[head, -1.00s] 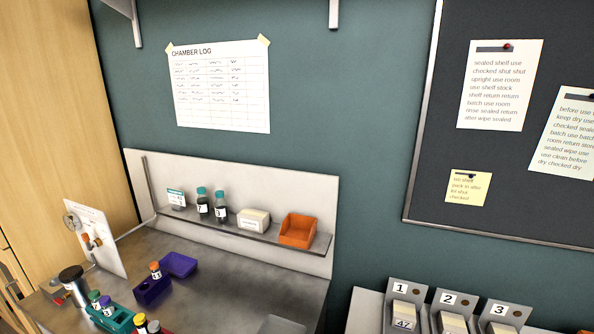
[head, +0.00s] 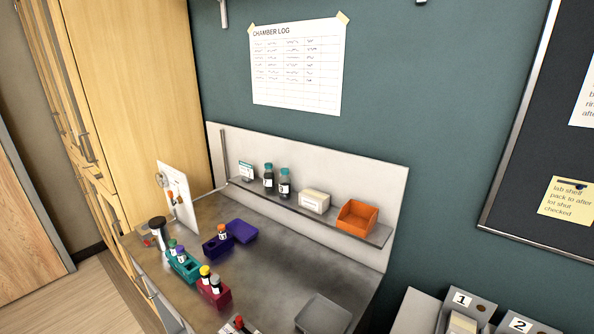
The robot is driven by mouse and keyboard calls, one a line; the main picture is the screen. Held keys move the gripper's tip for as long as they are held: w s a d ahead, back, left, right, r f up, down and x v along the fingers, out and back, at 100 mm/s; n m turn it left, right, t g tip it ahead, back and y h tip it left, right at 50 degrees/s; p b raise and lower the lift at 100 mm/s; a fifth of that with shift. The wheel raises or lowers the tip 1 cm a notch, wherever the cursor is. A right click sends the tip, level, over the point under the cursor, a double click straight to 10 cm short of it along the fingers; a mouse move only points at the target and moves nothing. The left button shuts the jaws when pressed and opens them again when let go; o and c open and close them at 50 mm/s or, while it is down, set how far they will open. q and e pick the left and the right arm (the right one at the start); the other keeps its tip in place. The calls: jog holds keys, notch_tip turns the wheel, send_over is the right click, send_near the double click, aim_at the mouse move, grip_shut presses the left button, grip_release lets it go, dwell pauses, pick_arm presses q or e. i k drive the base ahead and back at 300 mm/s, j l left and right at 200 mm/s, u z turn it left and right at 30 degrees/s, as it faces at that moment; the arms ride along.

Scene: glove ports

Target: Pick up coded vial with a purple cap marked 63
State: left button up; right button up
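A vial with a purple cap (head: 181,252) stands in a teal rack (head: 190,272) on the left part of the grey bench, beside a vial with a green cap (head: 172,245). The marking on the purple-capped vial is too small to read. Neither of my grippers is in view.
A purple rack (head: 212,248) holds an orange-capped vial, with a purple tray (head: 243,231) behind it. A crimson rack (head: 222,299) holds yellow- and grey-capped vials. A grey tray (head: 322,314) lies at front right. Bottles, a white box and an orange bin (head: 357,217) fill the shelf. The bench middle is clear.

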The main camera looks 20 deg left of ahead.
aim_at(181, 255)
jog(key=j+u, duration=0.15)
jog(key=u, duration=0.35)
jog(key=j+u, duration=0.2)
jog(key=u, duration=0.25)
jog(key=j+u, duration=0.15)
jog(key=u, duration=0.35)
